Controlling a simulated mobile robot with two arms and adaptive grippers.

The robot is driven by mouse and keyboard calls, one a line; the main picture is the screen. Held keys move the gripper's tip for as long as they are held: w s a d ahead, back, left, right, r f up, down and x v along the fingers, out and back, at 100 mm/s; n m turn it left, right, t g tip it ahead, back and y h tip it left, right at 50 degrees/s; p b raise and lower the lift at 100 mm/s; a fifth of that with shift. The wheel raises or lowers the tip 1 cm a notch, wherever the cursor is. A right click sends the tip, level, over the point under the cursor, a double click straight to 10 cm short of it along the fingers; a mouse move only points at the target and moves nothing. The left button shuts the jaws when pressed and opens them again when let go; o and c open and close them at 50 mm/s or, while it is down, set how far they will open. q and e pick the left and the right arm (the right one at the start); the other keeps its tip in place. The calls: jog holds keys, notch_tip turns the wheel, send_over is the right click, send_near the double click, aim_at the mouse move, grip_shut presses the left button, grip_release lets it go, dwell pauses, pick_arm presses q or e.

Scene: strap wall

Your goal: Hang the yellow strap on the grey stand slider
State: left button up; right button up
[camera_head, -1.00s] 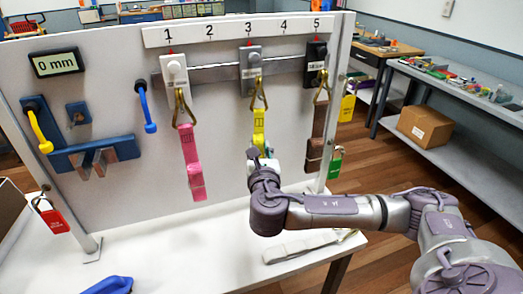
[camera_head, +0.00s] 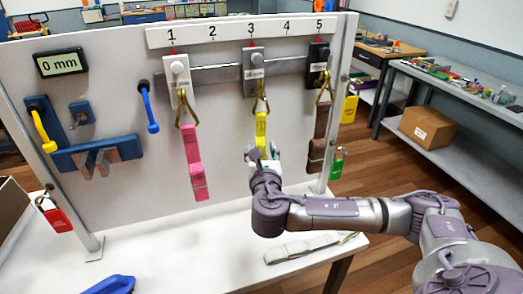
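The yellow strap (camera_head: 261,128) hangs below the grey slider (camera_head: 253,72) under number 3. Its brass hook (camera_head: 261,97) is at the slider's lower end; I cannot tell whether the hook bears on the slider. My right gripper (camera_head: 262,158) is at the strap's lower part, in front of the board. My own wrist hides most of its fingers and the strap's lower end, so its grip is unclear. My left gripper is not in view.
A pink strap (camera_head: 193,165) hangs from the white slider (camera_head: 177,75) at left. A brown strap (camera_head: 319,135) hangs from the black slider (camera_head: 317,67) at right. A pale strap (camera_head: 305,248) lies on the white table (camera_head: 205,262).

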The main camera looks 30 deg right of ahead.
jog(key=shift+s, duration=0.1)
jog(key=v, duration=1.2)
jog(key=s+a+f+m+g+y, duration=0.3)
jog(key=s+f+m+g, duration=0.1)
jog(key=f+m, duration=0.35)
jog(key=s+a+f+m+g+y, duration=0.2)
jog(key=s+a+f+m+g, duration=0.15)
jog(key=f+m, duration=0.4)
jog(key=s+f+m+g+y, duration=0.4)
jog(key=s+f+m+g, duration=0.1)
jog(key=s+f+m, duration=0.7)
notch_tip(320, 180, down, 25)
jog(key=s+m+g, duration=0.1)
jog(key=s, duration=0.1)
jog(key=s+d+f+g, duration=0.1)
jog(key=s+d+f, duration=0.1)
jog(key=s+f, duration=1.3)
jog(key=shift+s+d+h, duration=0.3)
jog(key=shift+s+d, duration=0.05)
